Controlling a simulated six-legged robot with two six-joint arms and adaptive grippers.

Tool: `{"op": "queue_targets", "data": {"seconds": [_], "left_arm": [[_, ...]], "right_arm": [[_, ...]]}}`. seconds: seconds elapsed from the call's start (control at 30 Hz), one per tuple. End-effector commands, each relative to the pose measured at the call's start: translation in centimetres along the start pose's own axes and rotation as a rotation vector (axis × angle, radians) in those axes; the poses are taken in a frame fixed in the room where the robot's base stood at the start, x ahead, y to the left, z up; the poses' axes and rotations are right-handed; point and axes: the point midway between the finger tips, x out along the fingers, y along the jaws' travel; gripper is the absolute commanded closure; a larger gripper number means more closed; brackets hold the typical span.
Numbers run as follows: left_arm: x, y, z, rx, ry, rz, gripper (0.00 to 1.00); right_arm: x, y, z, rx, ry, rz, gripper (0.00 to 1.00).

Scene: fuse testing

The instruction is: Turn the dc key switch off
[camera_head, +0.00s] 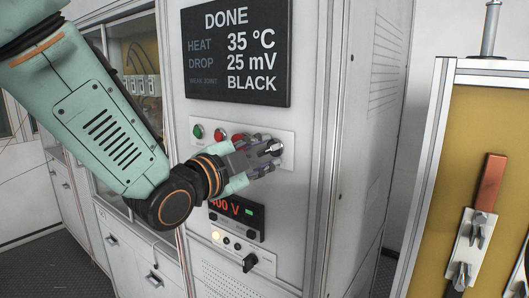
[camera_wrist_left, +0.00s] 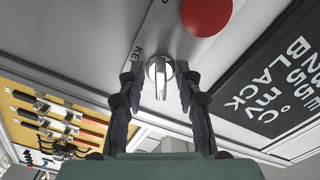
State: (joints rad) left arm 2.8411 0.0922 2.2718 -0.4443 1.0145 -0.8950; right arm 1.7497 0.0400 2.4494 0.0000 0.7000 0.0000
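The key switch (camera_head: 274,149) is a small silver knob at the right end of the button panel on the white cabinet. In the left wrist view the key switch (camera_wrist_left: 159,78) sits between my left gripper's two fingers, beside the partly visible letters "KE". My left gripper (camera_head: 265,160) is at the switch, and its fingers (camera_wrist_left: 158,82) stand open on either side of it. A narrow gap shows between the fingers and the knob. My right gripper is not in view.
The panel (camera_head: 287,138) also holds a green button (camera_head: 198,131) and red buttons, one (camera_wrist_left: 206,14) close to the fingers. Above is a dark display (camera_head: 236,52) reading DONE. Below is a red-digit voltage meter (camera_head: 238,216) and a black rotary knob (camera_head: 249,262). A yellow fixture (camera_head: 431,190) stands at right.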

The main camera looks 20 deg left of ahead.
Motion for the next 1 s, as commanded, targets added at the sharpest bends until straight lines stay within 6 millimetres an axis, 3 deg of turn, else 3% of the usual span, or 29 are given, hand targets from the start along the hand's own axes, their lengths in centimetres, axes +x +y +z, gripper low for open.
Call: {"op": "queue_targets", "data": {"seconds": [0.1, 0.5, 1.0], "left_arm": [[-0.08, -0.04, -0.03, 0.0, 0.0, -0.001, 0.66], [0.03, -0.06, -0.04, 0.001, 0.0, -0.001, 1.0], [0.21, -0.16, -0.03, -0.029, 0.0, -0.003, 1.0]], "right_arm": [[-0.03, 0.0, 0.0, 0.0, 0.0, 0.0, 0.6], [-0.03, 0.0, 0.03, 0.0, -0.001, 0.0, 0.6], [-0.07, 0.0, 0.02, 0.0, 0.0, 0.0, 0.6]]}}
